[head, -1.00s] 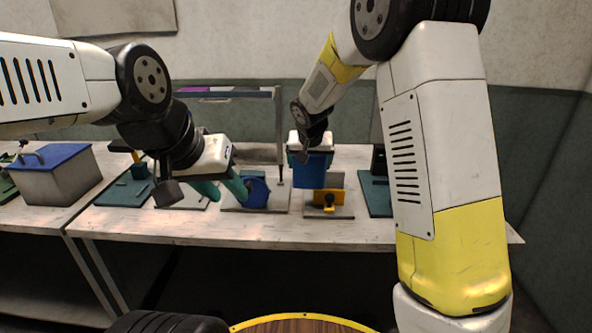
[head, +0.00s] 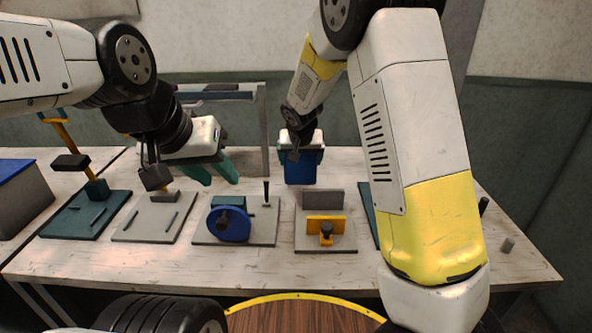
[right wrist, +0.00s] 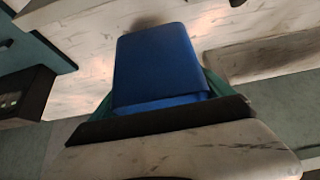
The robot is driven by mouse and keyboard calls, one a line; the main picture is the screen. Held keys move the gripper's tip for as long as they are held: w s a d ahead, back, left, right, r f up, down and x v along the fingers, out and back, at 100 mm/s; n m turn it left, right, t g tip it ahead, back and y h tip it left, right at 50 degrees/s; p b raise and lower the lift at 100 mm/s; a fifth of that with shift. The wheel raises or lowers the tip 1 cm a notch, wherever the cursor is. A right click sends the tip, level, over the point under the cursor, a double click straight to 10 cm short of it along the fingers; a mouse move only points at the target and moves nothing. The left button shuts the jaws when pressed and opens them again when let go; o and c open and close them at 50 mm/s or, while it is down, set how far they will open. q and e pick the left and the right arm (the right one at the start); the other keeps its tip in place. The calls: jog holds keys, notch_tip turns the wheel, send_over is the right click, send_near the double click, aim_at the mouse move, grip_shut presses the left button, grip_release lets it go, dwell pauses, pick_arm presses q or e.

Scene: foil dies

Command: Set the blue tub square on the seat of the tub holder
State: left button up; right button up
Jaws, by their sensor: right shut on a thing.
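The blue tub (head: 301,170) is held in the air by my right gripper (head: 301,146), above the back part of the bench. In the right wrist view the tub (right wrist: 158,65) fills the middle, with green fingers (right wrist: 218,84) on both sides. A grey plate with an upright grey block and an orange clamp, which looks like the tub holder (head: 312,243), stands on the bench in front of and below the tub. The tub is apart from it. My left gripper (head: 214,176) is empty, its two green fingers spread, above the fixtures on the left.
A blue-wheeled fixture (head: 263,236) stands left of the holder, and grey (head: 139,232) and green (head: 66,226) plates are farther left. A grey frame (head: 262,130) rises behind. My right arm covers a green plate on the right. The bench's front strip (head: 180,268) is clear.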

aim_at(300, 174)
jog(key=shift+f, duration=2.75)
jog(key=o, duration=0.9)
jog(key=shift+f, duration=0.15)
jog(key=shift+o, duration=0.9)
